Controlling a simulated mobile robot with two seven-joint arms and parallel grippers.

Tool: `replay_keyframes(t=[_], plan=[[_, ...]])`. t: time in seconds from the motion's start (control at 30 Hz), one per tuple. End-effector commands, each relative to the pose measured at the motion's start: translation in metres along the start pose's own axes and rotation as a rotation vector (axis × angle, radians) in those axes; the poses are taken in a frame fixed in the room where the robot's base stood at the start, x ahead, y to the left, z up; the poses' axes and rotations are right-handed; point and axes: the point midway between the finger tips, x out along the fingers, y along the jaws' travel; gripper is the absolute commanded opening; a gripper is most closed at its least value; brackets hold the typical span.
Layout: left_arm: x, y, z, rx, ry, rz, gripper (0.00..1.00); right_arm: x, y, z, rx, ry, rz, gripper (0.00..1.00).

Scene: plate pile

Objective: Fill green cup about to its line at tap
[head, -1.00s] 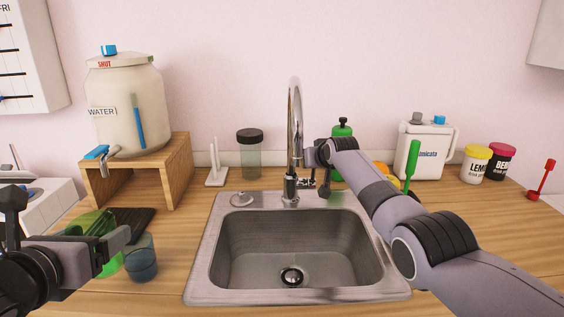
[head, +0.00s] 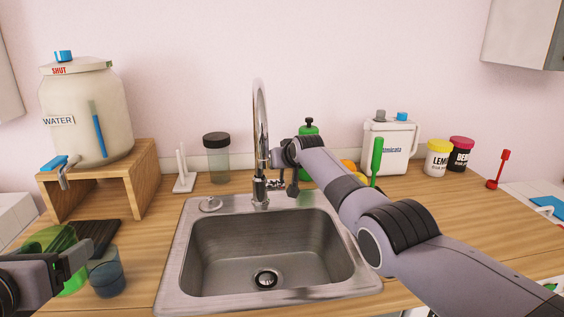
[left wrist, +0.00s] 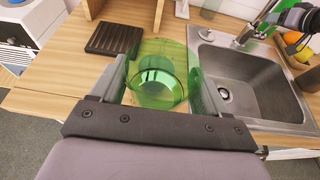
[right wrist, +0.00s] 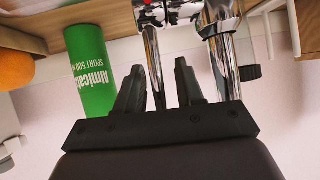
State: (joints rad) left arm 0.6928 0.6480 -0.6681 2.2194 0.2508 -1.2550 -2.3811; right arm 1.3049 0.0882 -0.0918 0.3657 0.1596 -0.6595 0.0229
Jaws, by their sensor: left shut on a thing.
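The translucent green cup (left wrist: 158,85) is between the two fingers of my left gripper (left wrist: 155,75), which is shut on it. In the head view the cup (head: 50,240) is at the lower left, partly hidden by my left gripper (head: 75,262), left of the sink. I cannot make out its line or any water in it. The chrome tap (head: 261,130) stands behind the sink (head: 270,250); no stream shows. My right gripper (right wrist: 160,80) is by the tap's base, its fingers apart, with chrome parts (right wrist: 222,50) behind and beside them.
A blue cup (head: 108,278) stands near the green one, by a dark ridged mat (head: 95,236). A water jar (head: 88,115) sits on a wooden stand (head: 145,170). A green bottle (right wrist: 90,70) is close to my right gripper. The sink basin is empty.

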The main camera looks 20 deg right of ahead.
Motion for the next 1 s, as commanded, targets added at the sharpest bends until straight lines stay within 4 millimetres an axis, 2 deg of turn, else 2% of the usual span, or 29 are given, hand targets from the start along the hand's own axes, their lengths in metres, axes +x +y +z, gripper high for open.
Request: replay_keyframes(t=[0.47, 0.73, 1.0], plan=[[-0.006, 0.0, 0.016, 0.0, -0.002, 0.0, 0.45, -0.016, 0.001, -0.002, 0.0, 0.0, 0.0, 0.37], [-0.009, 0.0, 0.026, 0.0, -0.002, 0.0, 0.45, -0.032, 0.0, -0.001, -0.001, 0.0, 0.001, 0.37], [-0.009, 0.0, 0.026, 0.0, -0.001, 0.0, 0.45, -0.051, 0.001, 0.0, 0.0, 0.001, 0.0, 0.37]])
